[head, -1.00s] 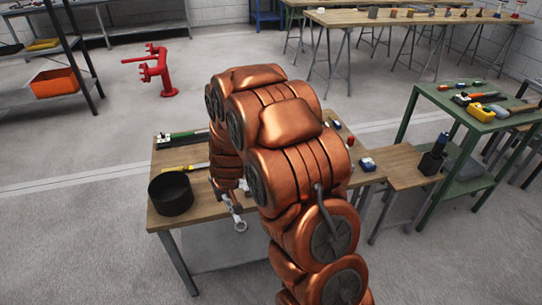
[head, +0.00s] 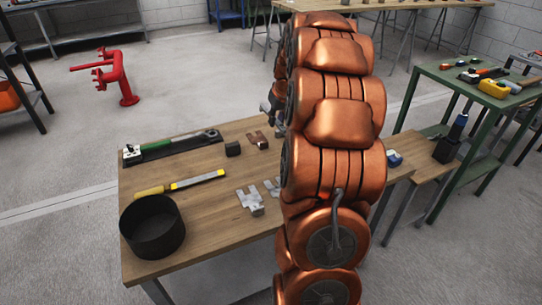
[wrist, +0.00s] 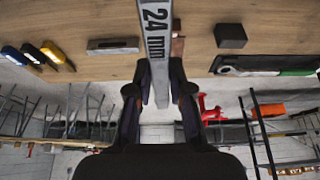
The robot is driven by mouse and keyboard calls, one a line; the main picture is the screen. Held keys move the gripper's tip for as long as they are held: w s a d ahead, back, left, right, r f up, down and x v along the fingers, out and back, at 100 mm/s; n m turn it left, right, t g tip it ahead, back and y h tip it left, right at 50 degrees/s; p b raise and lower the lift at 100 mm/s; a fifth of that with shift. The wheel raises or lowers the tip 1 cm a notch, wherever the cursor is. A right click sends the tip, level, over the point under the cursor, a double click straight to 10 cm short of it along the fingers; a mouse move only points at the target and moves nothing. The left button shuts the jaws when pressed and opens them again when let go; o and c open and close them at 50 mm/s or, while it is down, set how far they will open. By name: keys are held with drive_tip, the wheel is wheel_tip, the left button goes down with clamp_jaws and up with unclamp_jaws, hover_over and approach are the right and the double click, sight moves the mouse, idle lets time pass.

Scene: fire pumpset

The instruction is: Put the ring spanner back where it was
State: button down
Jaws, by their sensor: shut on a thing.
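The ring spanner (wrist: 156,35) is a flat grey metal bar marked "24 mm" in the wrist view. My gripper (wrist: 160,78) is shut on it, with one dark finger on each side of the shank. The spanner runs up out of the top of the wrist view, so its far end is hidden. In the head view my gripper (head: 272,108) shows only in part at the left of my arm, over the far side of the wooden table (head: 215,220). My arm hides most of the spanner there.
On the table are a black round pan (head: 152,228), a yellow-handled file (head: 180,185), a green-handled tool on a black tray (head: 172,147), a dark block (head: 233,148) and grey metal pieces (head: 250,202). A green bench (head: 480,95) stands right; a red pipe stand (head: 125,85) stands behind.

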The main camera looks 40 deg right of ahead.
wheel_tip(320, 180, down, 10)
drive_tip(key=shift+r, duration=0.15)
idle(0.4)
drive_tip(key=shift+f+b, duration=0.4)
drive_tip(key=shift+f, duration=0.15)
drive_tip(key=c, duration=1.1)
unclamp_jaws()
drive_tip(key=shift+o, duration=0.2)
drive_tip(key=shift+r, duration=0.1)
